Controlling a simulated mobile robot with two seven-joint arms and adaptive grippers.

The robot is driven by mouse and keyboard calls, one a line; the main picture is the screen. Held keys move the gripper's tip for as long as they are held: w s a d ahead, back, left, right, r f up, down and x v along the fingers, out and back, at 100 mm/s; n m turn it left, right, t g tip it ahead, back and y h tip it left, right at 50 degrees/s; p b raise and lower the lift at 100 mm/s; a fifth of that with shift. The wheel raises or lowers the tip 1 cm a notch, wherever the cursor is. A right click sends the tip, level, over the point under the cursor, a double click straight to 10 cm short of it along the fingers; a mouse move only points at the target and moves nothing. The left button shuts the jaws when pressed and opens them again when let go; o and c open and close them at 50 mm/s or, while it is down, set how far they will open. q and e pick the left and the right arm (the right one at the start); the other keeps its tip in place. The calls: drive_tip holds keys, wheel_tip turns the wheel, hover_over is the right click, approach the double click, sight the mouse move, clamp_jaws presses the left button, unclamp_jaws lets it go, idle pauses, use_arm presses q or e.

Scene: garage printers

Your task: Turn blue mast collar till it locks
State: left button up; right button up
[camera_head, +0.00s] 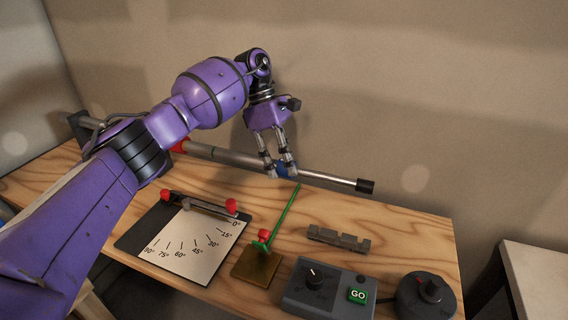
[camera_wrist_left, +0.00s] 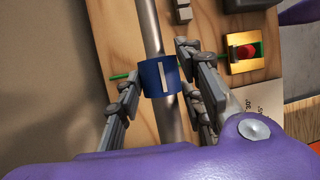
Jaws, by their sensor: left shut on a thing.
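The blue mast collar (camera_head: 281,169) sits around the grey metal mast (camera_head: 325,178), which lies along the back of the bench. My left gripper (camera_head: 279,172) reaches down from above and is shut on the collar. In the left wrist view the collar (camera_wrist_left: 153,88) shows between the fingers of the left gripper (camera_wrist_left: 158,75), with a white stripe on its face running roughly along the mast. In the head view the fingers hide part of the collar. Whether it is locked cannot be told. My right gripper is not in view.
A thin green rod (camera_head: 285,212) rises from a brass block (camera_head: 256,268) to near the collar. An angle board (camera_head: 205,247), a control box with a GO button (camera_head: 357,295), a grey notched block (camera_head: 338,239) and a round knob unit (camera_head: 427,297) stand in front.

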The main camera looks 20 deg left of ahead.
use_arm(q)
drive_tip(key=shift+r, duration=0.1)
drive_tip(key=o, duration=0.9)
drive_tip(key=shift+c, duration=0.2)
drive_tip(key=shift+o, duration=1.2)
drive_tip(key=shift+w, duration=0.1)
drive_tip(key=v, duration=1.1)
drive_tip(key=shift+r, duration=0.35)
drive_tip(key=shift+w+a, duration=0.1)
drive_tip(key=shift+a, duration=0.05)
